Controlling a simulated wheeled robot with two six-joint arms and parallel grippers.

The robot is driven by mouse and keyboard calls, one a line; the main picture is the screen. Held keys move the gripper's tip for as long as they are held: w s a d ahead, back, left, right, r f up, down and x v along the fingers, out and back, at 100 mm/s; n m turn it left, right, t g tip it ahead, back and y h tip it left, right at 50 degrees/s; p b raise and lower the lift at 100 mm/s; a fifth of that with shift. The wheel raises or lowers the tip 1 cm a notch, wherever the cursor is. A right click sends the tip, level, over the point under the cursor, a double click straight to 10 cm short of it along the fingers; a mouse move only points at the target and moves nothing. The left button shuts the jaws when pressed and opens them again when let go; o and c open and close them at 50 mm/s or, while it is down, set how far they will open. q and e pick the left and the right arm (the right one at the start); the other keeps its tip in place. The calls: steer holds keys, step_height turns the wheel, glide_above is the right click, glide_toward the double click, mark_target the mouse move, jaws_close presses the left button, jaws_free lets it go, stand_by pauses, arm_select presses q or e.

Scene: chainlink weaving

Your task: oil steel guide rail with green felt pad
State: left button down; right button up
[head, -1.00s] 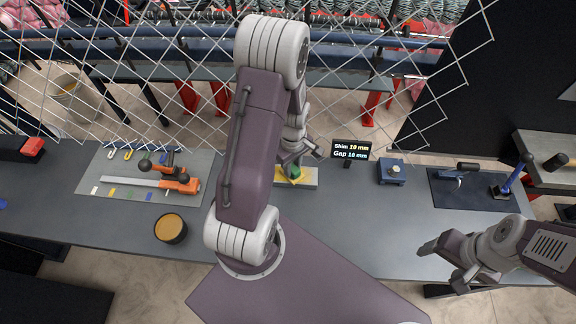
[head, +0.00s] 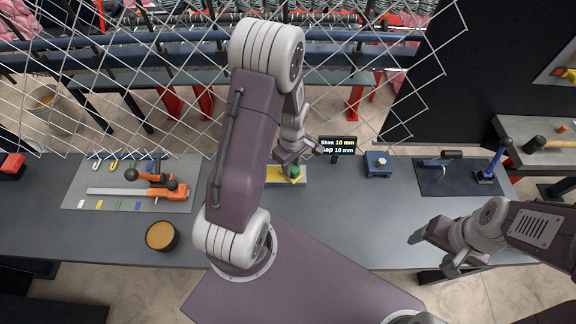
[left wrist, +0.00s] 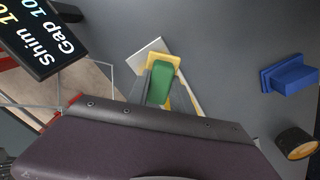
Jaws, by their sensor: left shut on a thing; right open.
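A short pale steel-coloured bar, seemingly the guide rail (head: 274,181), lies on the bench under my left gripper (head: 295,170), with yellow on part of its top. My left gripper is shut on the green felt pad (head: 295,173), near the bar's right end. In the left wrist view the pad (left wrist: 160,83) sits between the two grey fingers, over yellow and the pale bar (left wrist: 150,48); whether it touches the bar I cannot tell. My left arm hides part of the bench. My right gripper (head: 432,250) is open and empty over the bench's front right.
A small display (head: 337,145) stands behind the bar, with a blue block (head: 379,164) to its right. A mat (head: 105,203) with an orange-handled tool and a round orange-topped tub (head: 161,236) are at left. Wire mesh hangs behind.

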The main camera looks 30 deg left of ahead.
mark_target(281, 172)
arm_select(q)
steer(key=shift+w+d, duration=0.5)
steer(key=shift+d, duration=0.25)
steer(key=shift+w+d, duration=0.25)
steer(key=shift+d, duration=0.2)
steer(key=shift+a, duration=0.1)
steer(key=shift+s+a+r+p, duration=0.1)
steer(key=shift+s+a+p, duration=0.25)
steer(key=shift+a, duration=0.15)
steer(key=shift+s+a, duration=0.4)
steer(key=shift+a, duration=0.25)
steer(key=shift+s+a, duration=0.4)
steer(key=shift+a, duration=0.2)
steer(key=shift+s+a, duration=0.35)
steer(key=shift+a, duration=0.15)
steer(key=shift+s+a, duration=0.1)
steer(key=shift+a, duration=0.15)
steer(key=shift+s+a, duration=0.75)
steer(key=shift+a, duration=0.35)
